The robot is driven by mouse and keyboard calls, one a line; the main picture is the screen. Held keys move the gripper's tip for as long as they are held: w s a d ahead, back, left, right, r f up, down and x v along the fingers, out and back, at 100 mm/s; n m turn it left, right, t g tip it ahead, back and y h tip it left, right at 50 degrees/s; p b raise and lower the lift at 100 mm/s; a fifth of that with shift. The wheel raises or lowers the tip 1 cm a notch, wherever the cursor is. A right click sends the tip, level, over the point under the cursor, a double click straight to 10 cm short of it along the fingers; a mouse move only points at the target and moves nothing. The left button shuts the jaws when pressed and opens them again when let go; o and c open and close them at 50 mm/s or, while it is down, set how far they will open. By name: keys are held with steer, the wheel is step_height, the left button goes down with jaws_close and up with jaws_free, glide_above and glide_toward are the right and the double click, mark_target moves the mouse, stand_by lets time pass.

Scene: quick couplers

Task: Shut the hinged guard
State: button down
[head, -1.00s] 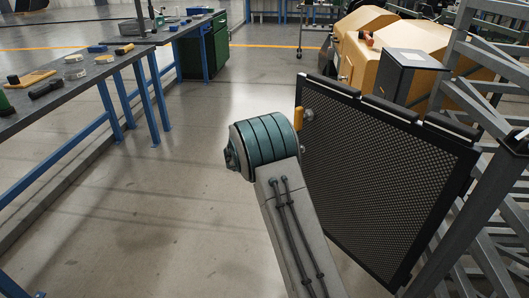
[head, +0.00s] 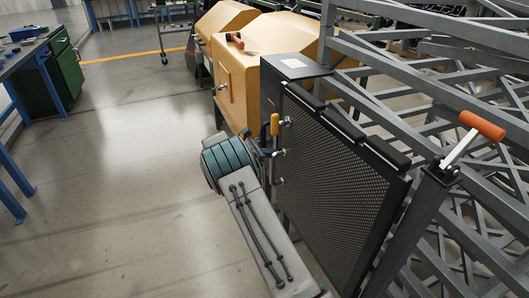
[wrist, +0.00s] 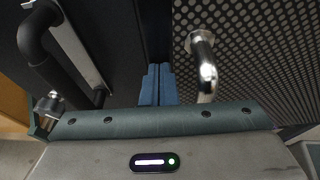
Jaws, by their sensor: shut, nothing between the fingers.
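The hinged guard (head: 335,185) is a black-framed mesh panel right of my arm in the head view. Its free left edge stands close beside a dark cabinet (head: 290,67); whether they touch is unclear. In the wrist view the guard's mesh (wrist: 260,60) fills the right, with a curved metal handle (wrist: 206,70). My gripper (wrist: 157,82) has its blue fingers together and empty, left of that handle, near the seam between cabinet and guard. The handle is outside the fingers. My wrist hides part of the guard's lower left edge in the head view.
A yellow grip (head: 275,125) stands by the guard's free edge. An orange-handled lever (head: 481,125) tops the post at right. Grey lattice framing (head: 440,75) fills the right side. A black handle (wrist: 35,38) is left of my fingers. Open floor (head: 120,200) lies to the left.

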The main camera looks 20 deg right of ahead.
steer(key=p+v, duration=0.2)
steer(key=v, duration=1)
steer(key=s+d+r+m+g+y+p, duration=0.1)
steer(key=s+d+r+m+y+p, duration=0.3)
steer(key=s+r, duration=0.45)
steer(key=s+d+r+m+g+y+p, duration=0.1)
steer(key=s+r+m+y+p, duration=0.3)
steer(key=s+r, duration=0.45)
steer(key=s+a+r+m+t+y+p, duration=0.1)
steer(key=s+r+m, duration=0.5)
steer(key=s, duration=0.6)
steer(key=s+a+r+m+t+y+p, duration=0.1)
steer(key=s+a+r+m+y+p, duration=0.2)
steer(key=s, duration=0.9)
step_height(320, 180, up, 4)
steer(key=m+y+p, duration=0.2)
steer(key=m+p, duration=0.1)
steer(key=p, duration=0.1)
steer(key=shift+s+a+f+t+p, duration=0.2)
steer(key=shift+a+t+p, duration=0.05)
steer(key=shift+t+p, duration=0.15)
